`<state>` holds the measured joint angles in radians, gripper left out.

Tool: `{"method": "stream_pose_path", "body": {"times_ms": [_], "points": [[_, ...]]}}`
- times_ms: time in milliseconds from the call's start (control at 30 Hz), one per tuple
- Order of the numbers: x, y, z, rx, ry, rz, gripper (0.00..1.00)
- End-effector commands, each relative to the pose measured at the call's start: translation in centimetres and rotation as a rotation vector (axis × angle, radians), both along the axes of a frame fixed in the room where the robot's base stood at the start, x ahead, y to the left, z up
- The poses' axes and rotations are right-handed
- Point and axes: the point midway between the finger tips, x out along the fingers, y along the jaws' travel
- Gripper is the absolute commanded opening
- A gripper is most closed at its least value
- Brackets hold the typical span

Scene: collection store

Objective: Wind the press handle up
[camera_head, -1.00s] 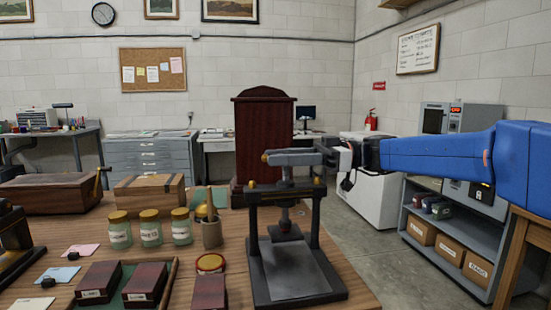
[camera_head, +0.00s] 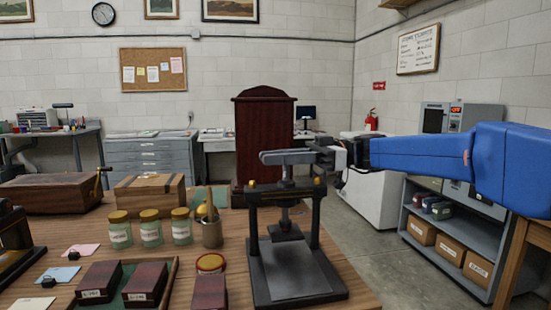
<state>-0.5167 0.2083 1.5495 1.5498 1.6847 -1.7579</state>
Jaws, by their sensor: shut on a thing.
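The press (camera_head: 297,270) stands on the wooden table, a dark frame with two posts, a flat bed and brass caps on its crossbar. Its central screw (camera_head: 285,216) hangs from the crossbar, its lower end above the bed with a gap between. The grey press handle (camera_head: 287,157) lies level across the top of the screw. My gripper (camera_head: 325,154) comes in from the right and is shut on the handle at its right end. The exact contact of the fingers is small and partly hidden.
Left of the press are a metal cup with tools (camera_head: 212,232), several lidded jars (camera_head: 150,229), a red-rimmed round tin (camera_head: 210,263) and dark red boxes (camera_head: 147,284). A tall dark red cabinet (camera_head: 264,140) stands behind. Open floor lies to the right of the table.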

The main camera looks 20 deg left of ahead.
Motion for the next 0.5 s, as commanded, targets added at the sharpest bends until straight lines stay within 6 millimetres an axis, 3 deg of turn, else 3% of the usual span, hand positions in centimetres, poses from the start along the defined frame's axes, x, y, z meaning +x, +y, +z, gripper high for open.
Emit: {"method": "stream_pose_path", "body": {"times_ms": [500], "points": [[-0.49, -0.52, 0.06, 0.001, -0.002, 0.303, 0.0]]}}
